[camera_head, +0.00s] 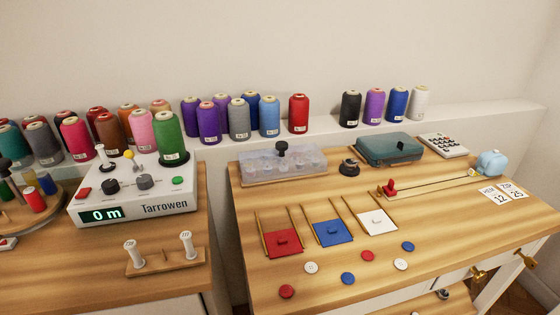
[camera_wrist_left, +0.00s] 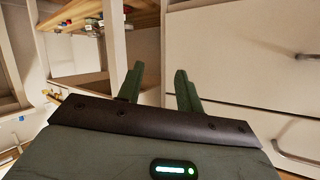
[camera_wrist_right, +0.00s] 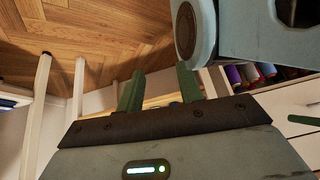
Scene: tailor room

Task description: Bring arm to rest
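Neither arm shows in the head view. In the left wrist view my left gripper (camera_wrist_left: 160,88) has its two green fingers apart with nothing between them. Pale drawer fronts (camera_wrist_left: 240,60) lie beyond it, and no object touches the fingers. In the right wrist view my right gripper (camera_wrist_right: 160,92) also has its fingers apart and empty. Beyond it are the herringbone wood floor (camera_wrist_right: 90,45) and white furniture legs (camera_wrist_right: 40,100).
The right table (camera_head: 420,220) holds red (camera_head: 283,242), blue (camera_head: 333,233) and white (camera_head: 377,221) squares, several loose buttons and a teal case (camera_head: 389,149). The left table holds the Tarrowen machine (camera_head: 135,195) and a wooden spool stand (camera_head: 166,260). Thread spools line the back ledge (camera_head: 330,133).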

